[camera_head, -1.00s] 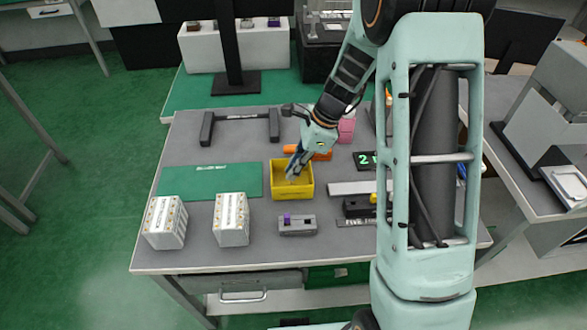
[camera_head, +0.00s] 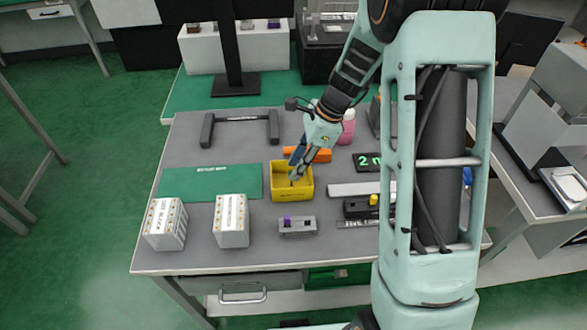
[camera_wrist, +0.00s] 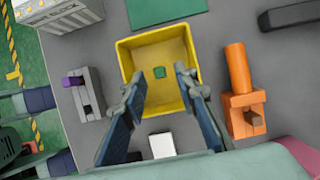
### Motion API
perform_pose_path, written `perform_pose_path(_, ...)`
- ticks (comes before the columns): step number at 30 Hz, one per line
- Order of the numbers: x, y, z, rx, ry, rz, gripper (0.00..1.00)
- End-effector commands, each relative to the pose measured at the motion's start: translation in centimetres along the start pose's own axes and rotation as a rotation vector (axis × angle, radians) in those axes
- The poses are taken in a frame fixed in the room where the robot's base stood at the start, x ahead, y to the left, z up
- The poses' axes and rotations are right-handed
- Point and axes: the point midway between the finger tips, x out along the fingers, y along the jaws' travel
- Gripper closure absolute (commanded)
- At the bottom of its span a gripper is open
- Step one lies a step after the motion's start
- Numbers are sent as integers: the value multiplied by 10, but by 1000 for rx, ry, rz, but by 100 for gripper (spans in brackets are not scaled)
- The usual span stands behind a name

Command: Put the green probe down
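The yellow bin (camera_head: 277,193) stands on the grey table, and it fills the upper middle of the wrist view (camera_wrist: 130,60). A small green piece (camera_wrist: 160,73), seemingly the green probe, shows inside the bin against its floor. I cannot make out its full shape, and it is not clear in the head view. My gripper (camera_head: 297,177) points down over the bin. In the wrist view, my gripper's (camera_wrist: 163,88) two dark fingers are spread apart, one on each side of the green piece, with a gap between them and it.
An orange fixture (camera_wrist: 243,95) stands close beside the bin. A grey block with a purple lever (camera_head: 297,225) and two white boxes (camera_head: 231,220) (camera_head: 165,223) stand nearer the table's front. A green mat (camera_head: 210,181) lies left of the bin. A pink bottle (camera_head: 347,128) stands behind.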

Motion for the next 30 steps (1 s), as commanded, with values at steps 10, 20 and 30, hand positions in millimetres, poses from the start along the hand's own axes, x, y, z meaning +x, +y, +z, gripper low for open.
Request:
perform_pose_path(10, -76, -1, 0, -1, 1, -4, 73)
perform_pose_path(20, -98, 0, 0, 0, 0, -1, 73)
perform_pose_path(30, -98, 0, 0, 0, 0, -1, 73)
